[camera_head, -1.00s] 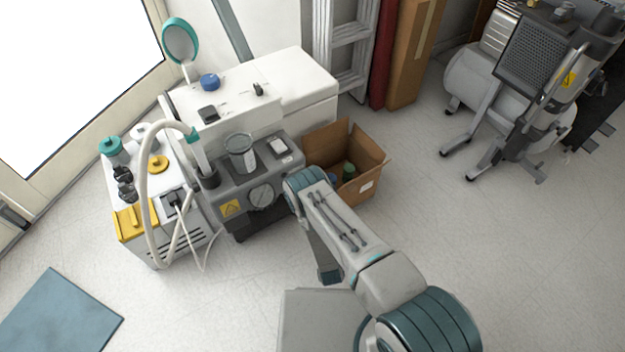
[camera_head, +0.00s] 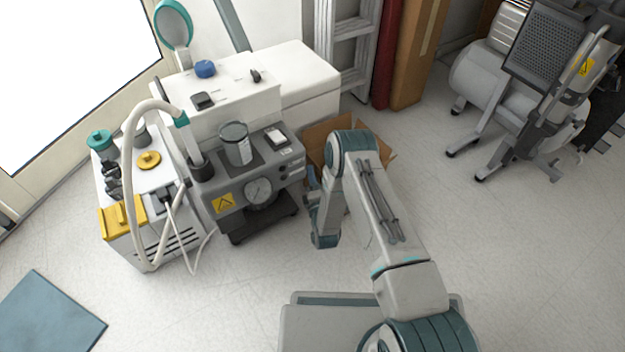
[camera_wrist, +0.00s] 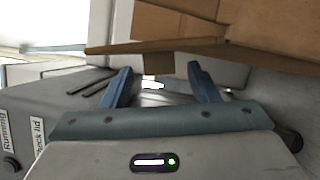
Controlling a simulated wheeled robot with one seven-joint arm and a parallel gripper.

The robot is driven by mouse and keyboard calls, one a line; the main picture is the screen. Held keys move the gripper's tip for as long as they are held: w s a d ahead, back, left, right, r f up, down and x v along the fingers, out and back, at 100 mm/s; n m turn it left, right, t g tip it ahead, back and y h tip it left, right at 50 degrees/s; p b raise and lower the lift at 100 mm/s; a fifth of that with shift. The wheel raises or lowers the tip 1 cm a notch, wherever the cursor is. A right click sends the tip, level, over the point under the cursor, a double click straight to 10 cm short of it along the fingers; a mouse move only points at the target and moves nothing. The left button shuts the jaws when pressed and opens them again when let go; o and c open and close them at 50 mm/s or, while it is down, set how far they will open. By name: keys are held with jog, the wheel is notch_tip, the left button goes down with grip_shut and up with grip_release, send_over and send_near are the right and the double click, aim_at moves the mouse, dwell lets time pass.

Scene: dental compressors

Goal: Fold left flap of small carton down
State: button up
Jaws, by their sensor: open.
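The small brown cardboard carton (camera_head: 322,132) stands on the floor right of the grey compressor unit, largely hidden behind my arm in the head view. Its back wall and a bit of its right flap (camera_head: 391,153) show there. In the wrist view the carton (camera_wrist: 185,22) fills the upper right, with a thin flap edge (camera_wrist: 125,48) reaching left above the fingers. My gripper (camera_wrist: 160,72) is open, its two blue fingers apart and pointing at the carton. A small brown piece shows between the fingertips; whether they touch it I cannot tell.
The grey unit (camera_head: 262,165) with a gauge and a clear cup stands close left of my gripper. A white cabinet (camera_head: 290,75) is behind it. A ladder (camera_head: 343,50) and tall carton (camera_head: 415,55) stand at the back.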

jog(key=shift+w+a+r, duration=0.1)
jog(key=shift+w, duration=0.4)
jog(key=shift+c, duration=0.3)
jog(key=c, duration=0.9)
jog(key=shift+c, duration=0.2)
